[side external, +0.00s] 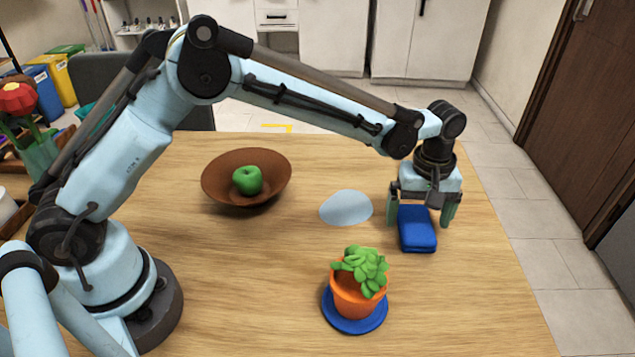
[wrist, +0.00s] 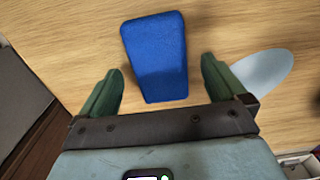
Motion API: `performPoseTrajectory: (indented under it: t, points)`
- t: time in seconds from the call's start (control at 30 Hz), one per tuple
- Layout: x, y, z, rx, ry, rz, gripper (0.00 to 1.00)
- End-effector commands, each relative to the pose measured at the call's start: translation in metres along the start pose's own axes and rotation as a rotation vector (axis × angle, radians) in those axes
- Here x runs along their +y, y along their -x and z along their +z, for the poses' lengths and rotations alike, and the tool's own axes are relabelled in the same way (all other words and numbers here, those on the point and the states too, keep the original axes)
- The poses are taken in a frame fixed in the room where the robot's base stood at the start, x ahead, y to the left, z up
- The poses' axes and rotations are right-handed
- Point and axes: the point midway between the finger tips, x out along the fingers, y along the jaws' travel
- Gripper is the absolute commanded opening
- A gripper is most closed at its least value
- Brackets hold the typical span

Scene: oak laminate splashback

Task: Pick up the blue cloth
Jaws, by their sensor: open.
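The blue cloth (side external: 417,230) is a small folded block lying on the wooden table, right of centre in the side external view. My gripper (side external: 421,220) is open, pointing down, with its green fingers on either side of the cloth's far end. In the wrist view the cloth (wrist: 157,57) lies ahead of and roughly between the two spread fingers (wrist: 163,75). A gap shows between each finger and the cloth. I cannot tell exactly how high the fingertips are above the table.
A pale blue-grey flat disc (side external: 346,208) lies just left of the cloth. A potted succulent (side external: 358,290) stands on a blue saucer (side external: 330,312) in front. A brown bowl (side external: 222,187) holds a green apple (side external: 247,180). The table's right edge is close to the cloth.

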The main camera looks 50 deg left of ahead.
Motion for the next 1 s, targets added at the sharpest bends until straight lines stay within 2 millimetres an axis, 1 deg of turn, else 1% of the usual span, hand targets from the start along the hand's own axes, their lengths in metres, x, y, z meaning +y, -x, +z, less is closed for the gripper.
performPoseTrajectory:
  t: [0.03, 0.13, 0.4, 0.8, 1.0]
  points:
    - [0.000, -0.007, 0.000, 0.000, 0.000, 0.000, 0.98]
    - [0.000, -0.015, 0.000, 0.000, 0.000, 0.000, 0.98]
    - [0.000, -0.017, 0.000, 0.000, 0.000, 0.000, 0.98]
    - [0.000, -0.017, 0.000, 0.000, 0.000, 0.000, 0.38]
    - [0.000, -0.017, 0.000, 0.000, 0.000, 0.000, 0.38]
